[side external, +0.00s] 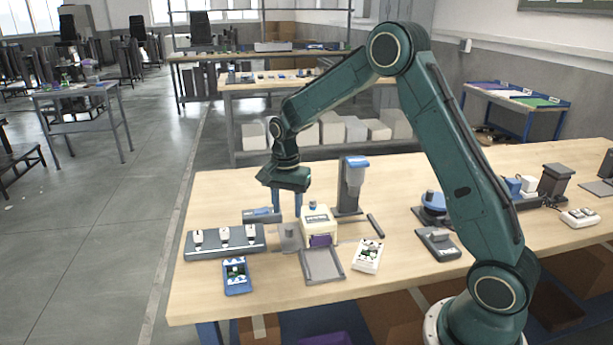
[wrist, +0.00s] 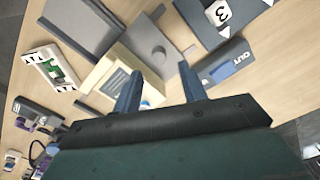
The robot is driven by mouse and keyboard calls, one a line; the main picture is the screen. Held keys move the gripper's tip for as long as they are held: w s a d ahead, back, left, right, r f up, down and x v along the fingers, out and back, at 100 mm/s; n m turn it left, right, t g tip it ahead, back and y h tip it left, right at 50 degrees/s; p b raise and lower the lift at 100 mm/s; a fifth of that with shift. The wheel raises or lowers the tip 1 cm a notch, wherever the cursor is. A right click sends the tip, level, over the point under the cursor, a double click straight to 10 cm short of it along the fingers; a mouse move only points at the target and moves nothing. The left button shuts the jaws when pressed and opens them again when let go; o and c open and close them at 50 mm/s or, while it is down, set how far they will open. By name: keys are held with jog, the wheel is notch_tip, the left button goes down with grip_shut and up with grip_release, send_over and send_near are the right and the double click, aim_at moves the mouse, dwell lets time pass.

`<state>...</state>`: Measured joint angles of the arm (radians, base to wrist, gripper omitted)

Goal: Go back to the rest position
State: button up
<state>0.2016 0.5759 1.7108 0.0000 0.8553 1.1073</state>
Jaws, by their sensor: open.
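My gripper (side external: 286,200) points down over the wooden table in the side view, with its two blue fingers apart and nothing between them. It hangs just above and left of a cream box (side external: 319,222) with a purple front opening. The same fingers show apart in the wrist view (wrist: 160,92), with the cream box (wrist: 108,78) beside the left finger and a grey block marked OUT (wrist: 226,66) beside the right one. A grey plate with a round knob (side external: 290,238) stands beside the cream box. I cannot tell the exact height of the fingertips.
A dark block with several white switches (side external: 225,242) lies at left. A tall grey stand with a blue top (side external: 352,186) rises behind right. The table's front left is clear.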

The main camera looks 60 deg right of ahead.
jog(key=s+a+r+n+t, duration=0.1)
jog(key=s+a+r+n, duration=0.2)
jog(key=s+r, duration=0.35)
jog(key=s+a+r+n+t, duration=0.25)
jog(key=s+r+n, duration=0.2)
jog(key=r, duration=0.35)
jog(key=s+a+r+n+t, duration=0.1)
jog(key=s+a+n, duration=0.1)
jog(key=s, duration=0.7)
jog(key=s+a+r+n+t, duration=0.1)
jog(key=s+a+r+n, duration=0.1)
jog(key=s+n, duration=0.3)
jog(key=shift+s, duration=2.1)
jog(key=shift+n, duration=0.25)
jog(key=shift+c, duration=0.2)
grip_shut()
